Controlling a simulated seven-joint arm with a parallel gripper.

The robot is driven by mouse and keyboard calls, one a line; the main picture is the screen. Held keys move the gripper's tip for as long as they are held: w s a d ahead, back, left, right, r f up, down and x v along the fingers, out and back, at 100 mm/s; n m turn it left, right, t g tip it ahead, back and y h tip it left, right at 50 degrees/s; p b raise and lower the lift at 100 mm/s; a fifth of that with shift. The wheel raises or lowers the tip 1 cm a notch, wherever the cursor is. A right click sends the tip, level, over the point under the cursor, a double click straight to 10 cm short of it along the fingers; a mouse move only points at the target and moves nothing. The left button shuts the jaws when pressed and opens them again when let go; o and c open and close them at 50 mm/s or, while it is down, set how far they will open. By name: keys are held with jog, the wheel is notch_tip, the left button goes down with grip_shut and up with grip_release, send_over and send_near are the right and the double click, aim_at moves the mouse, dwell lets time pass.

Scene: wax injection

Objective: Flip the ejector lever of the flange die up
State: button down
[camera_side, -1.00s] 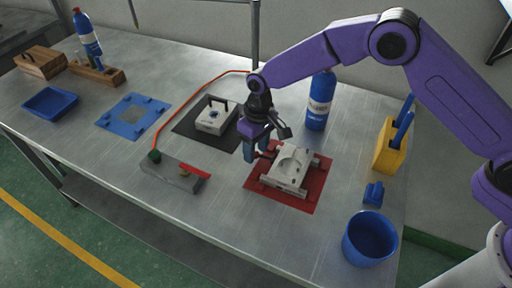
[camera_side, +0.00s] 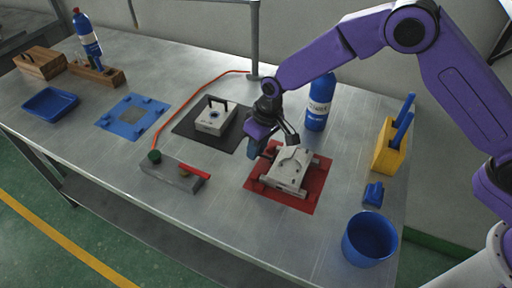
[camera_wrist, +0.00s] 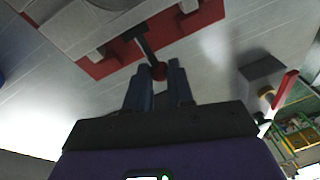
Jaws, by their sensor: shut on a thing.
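The pale grey die (camera_side: 291,168) lies on a red mat (camera_side: 304,204) at the right middle of the bench in the side view; part of it also shows at the top of the wrist view (camera_wrist: 95,22). My gripper (camera_side: 257,154) is tilted at the die's left side. In the wrist view its two blue fingers (camera_wrist: 160,82) are on either side of the knob end, shut on the lever. The fingers partly hide the lever in the side view.
A second die (camera_side: 214,118) with a black handle sits on a black mat left of my gripper. A grey block with a red handle (camera_side: 192,171) lies in front. A blue bottle (camera_side: 318,103) stands behind the die. A blue bin (camera_side: 369,240) stands at the front right.

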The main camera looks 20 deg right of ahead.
jog(key=shift+s+d+r+t+y, duration=0.15)
jog(key=shift+r+t+y, duration=0.2)
jog(key=shift+t+y, duration=0.25)
jog(key=shift+s+d+r+t+y, duration=0.1)
jog(key=shift+r+t+y, duration=0.2)
jog(key=shift+t+y, duration=0.25)
jog(key=shift+s+d+r+t+y, duration=0.1)
jog(key=shift+t+y, duration=0.15)
jog(key=c, duration=1)
grip_release()
jog(key=v, duration=1.7)
jog(key=shift+d+r, duration=0.15)
jog(key=shift+r, duration=0.05)
